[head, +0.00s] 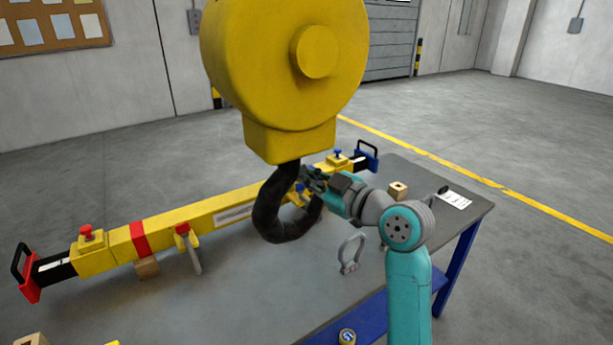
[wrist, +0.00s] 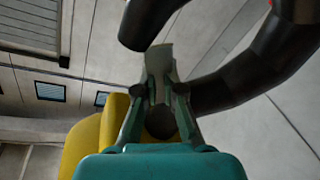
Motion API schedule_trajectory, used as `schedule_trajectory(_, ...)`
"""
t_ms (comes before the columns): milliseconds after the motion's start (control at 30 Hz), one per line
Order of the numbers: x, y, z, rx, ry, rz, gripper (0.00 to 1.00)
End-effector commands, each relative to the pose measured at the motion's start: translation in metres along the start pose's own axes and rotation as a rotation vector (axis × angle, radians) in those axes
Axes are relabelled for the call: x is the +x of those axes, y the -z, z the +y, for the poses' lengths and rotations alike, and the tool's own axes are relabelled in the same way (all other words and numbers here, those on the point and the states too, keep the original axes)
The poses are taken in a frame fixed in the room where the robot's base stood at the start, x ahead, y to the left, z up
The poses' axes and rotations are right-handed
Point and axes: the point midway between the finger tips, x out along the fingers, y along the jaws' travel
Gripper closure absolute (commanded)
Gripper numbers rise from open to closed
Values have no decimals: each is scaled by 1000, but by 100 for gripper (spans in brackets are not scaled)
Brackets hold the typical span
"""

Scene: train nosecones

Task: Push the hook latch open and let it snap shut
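The black hook (head: 270,212) hangs below a large yellow hoist block (head: 285,70). In the wrist view its dark curved body (wrist: 255,75) fills the right, with a blunt dark end (wrist: 145,22) at the top. My gripper (head: 312,178) is at the hook's opening, on its right side. In the wrist view my gripper (wrist: 162,75) has its fingers drawn together, pointing into the gap between the dark hook parts. The latch cannot be told apart clearly from the fingertips there. Whether they touch is not clear.
Below the hook stands a grey table (head: 330,285) with blue legs. A long yellow beam (head: 200,215) lies across it behind the hook. A grey shackle (head: 351,254), a wooden block (head: 398,191) and a white paper (head: 454,200) are on the right.

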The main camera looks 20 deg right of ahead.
Motion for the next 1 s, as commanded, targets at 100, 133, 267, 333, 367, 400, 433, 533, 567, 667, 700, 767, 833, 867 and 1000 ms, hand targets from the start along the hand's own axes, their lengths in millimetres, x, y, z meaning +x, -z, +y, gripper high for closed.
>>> schedule_trajectory(100,0,0,0,0,1,0,100)
schedule_trajectory(133,0,0,0,0,1,0,100)
schedule_trajectory(267,0,0,-2,43,-4,9,100)
schedule_trajectory(333,1,0,-3,81,-9,17,100)
schedule_trajectory(367,1,0,-4,96,-10,19,100)
schedule_trajectory(400,1,0,-4,109,-11,22,100)
schedule_trajectory(433,1,0,-4,115,-12,23,100)
schedule_trajectory(533,1,0,-4,121,-13,25,100)
schedule_trajectory(567,1,0,-4,121,-13,25,100)
schedule_trajectory(667,1,0,-4,120,-13,24,100)
schedule_trajectory(700,1,0,-4,120,-13,24,91)
schedule_trajectory(767,1,0,-4,120,-13,24,76)
schedule_trajectory(833,1,0,-4,120,-13,24,67)
schedule_trajectory(867,1,0,-4,120,-13,24,67)
schedule_trajectory(1000,1,0,-4,119,-13,24,67)
